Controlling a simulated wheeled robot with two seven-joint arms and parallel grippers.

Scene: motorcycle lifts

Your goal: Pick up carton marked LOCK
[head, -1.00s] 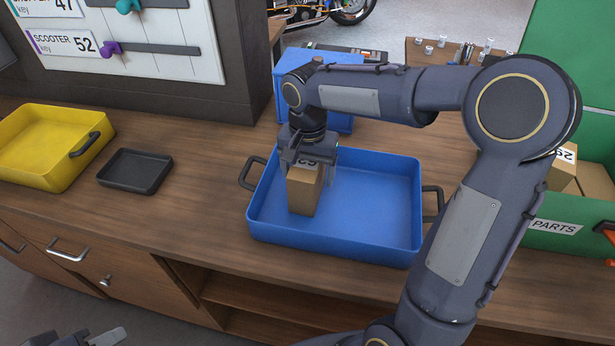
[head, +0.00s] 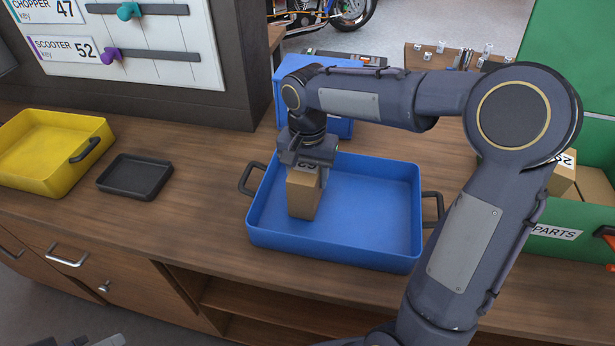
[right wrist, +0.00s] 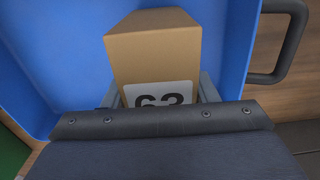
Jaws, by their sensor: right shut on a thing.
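A brown carton (head: 303,197) stands upright at the left side of the blue tray (head: 375,245). My right gripper (head: 309,172) is over it from above and shut on its upper part. In the right wrist view the carton (right wrist: 155,55) sits between the fingers (right wrist: 158,95). A white label with black digits, 62 or 63, partly shows; its lower part is hidden by the gripper. I see no LOCK marking on the visible faces. I cannot tell whether the carton touches the tray floor. Only a bit of my left gripper (head: 97,341) shows at the bottom left edge.
A green bin marked PARTS (head: 550,233) with more cartons (head: 562,178) is at the right. A blue box (head: 340,128) stands behind the tray. A small black tray (head: 135,176) and a yellow tray (head: 45,150) are at the left. Wooden counter is clear between the black and blue trays.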

